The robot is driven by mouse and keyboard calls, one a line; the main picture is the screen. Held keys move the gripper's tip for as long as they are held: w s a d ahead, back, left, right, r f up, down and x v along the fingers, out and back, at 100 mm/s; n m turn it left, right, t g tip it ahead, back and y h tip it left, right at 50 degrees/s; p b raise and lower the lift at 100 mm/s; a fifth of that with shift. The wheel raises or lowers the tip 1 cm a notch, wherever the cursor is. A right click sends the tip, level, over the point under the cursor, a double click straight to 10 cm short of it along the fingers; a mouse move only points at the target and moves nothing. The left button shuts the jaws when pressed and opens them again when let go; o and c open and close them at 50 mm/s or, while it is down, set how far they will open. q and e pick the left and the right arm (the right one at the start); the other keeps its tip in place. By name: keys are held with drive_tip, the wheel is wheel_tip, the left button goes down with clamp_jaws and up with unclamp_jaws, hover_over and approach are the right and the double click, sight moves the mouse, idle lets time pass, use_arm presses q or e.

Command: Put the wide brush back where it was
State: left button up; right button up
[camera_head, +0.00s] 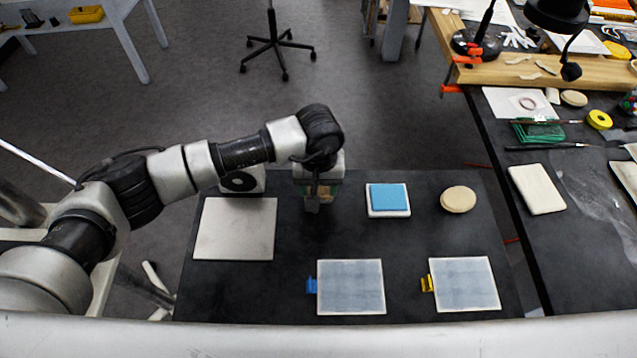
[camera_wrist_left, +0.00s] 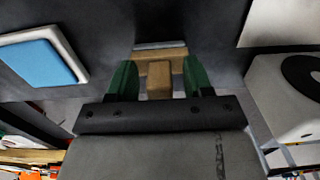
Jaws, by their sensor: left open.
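The wide brush (camera_wrist_left: 159,78) has a wooden handle and a broad wooden head with a pale edge. In the left wrist view its handle stands between the two green fingers of my left gripper (camera_wrist_left: 160,80), with a gap on each side. In the head view my left gripper (camera_head: 316,196) points down over the back middle of the black table, and the brush (camera_head: 312,206) shows only in part below it. My left gripper is open. I cannot tell whether the brush touches the table. My right gripper is not in view.
On the black table (camera_head: 290,285) are a pale flat plate (camera_head: 235,228), a white box with a black ring (camera_head: 242,180), a blue pad (camera_head: 389,196) on a white block, a beige disc (camera_head: 458,199) and two pale panels (camera_head: 350,287) (camera_head: 464,284). A cluttered bench (camera_head: 590,250) stands at right.

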use_arm(q)
drive_tip(key=shift+r+p, duration=0.25)
drive_tip(key=shift+p, duration=0.05)
wheel_tip(320, 180, up, 10)
drive_tip(key=b, duration=0.2)
drive_tip(key=shift+r+b, duration=0.25)
drive_tip(key=shift+b, duration=0.05)
drive_tip(key=shift+r, duration=0.65)
